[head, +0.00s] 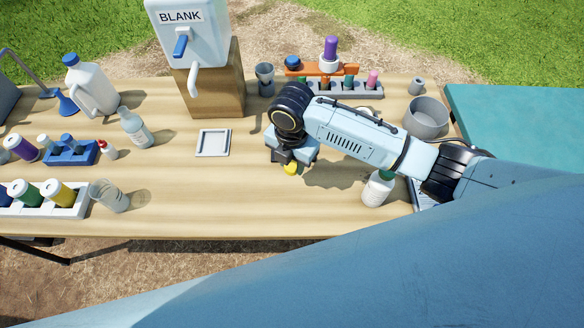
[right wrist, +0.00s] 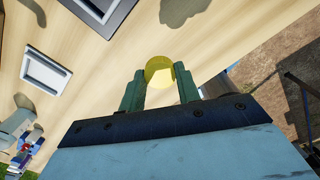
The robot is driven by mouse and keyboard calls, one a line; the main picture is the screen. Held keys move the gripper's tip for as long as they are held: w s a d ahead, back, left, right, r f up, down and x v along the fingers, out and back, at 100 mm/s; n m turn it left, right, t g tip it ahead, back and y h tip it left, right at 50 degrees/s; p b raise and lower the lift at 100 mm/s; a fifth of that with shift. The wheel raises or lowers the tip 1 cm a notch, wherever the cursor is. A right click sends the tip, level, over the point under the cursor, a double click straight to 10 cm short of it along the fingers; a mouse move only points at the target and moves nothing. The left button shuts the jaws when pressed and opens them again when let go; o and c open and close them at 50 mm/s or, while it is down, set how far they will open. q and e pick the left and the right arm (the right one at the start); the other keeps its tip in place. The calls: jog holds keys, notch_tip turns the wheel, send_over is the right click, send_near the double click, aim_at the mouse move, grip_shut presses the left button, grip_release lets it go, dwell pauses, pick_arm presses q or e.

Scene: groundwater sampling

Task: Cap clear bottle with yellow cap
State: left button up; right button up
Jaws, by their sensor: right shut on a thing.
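My right gripper (head: 289,160) is over the middle of the table, pointing down and shut on a yellow cap (head: 291,169). In the right wrist view the yellow cap (right wrist: 159,70) sits between the two green fingertips. My left gripper is not in view.
A square white tray (head: 213,143) lies between gripper and clear bottle. A small red-tipped bottle (head: 107,150), a blue rack (head: 72,153) and a clear cup (head: 110,196) stand nearby. A BLANK dispenser (head: 190,35) rises behind. A green-capped bottle (head: 377,190) is right.

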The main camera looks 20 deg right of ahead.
jog(key=shift+r, duration=0.35)
jog(key=shift+w+d+r+m, duration=0.1)
jog(key=shift+w+r+m, duration=0.1)
jog(key=shift+m, duration=0.1)
pick_arm(q)
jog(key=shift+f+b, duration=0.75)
jog(key=shift+b, duration=0.05)
pick_arm(e)
jog(key=d+r+m, duration=0.4)
jog(key=r+m, duration=0.4)
jog(key=m, duration=0.5)
jog(key=w+d+r+m, duration=0.1)
jog(key=d+r+m, duration=0.3)
jog(key=r+m, duration=0.5)
jog(key=shift+r+m, duration=0.25)
jog(key=shift+m, duration=1.65)
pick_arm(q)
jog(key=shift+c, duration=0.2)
pick_arm(e)
jog(key=shift+w+d, duration=0.1)
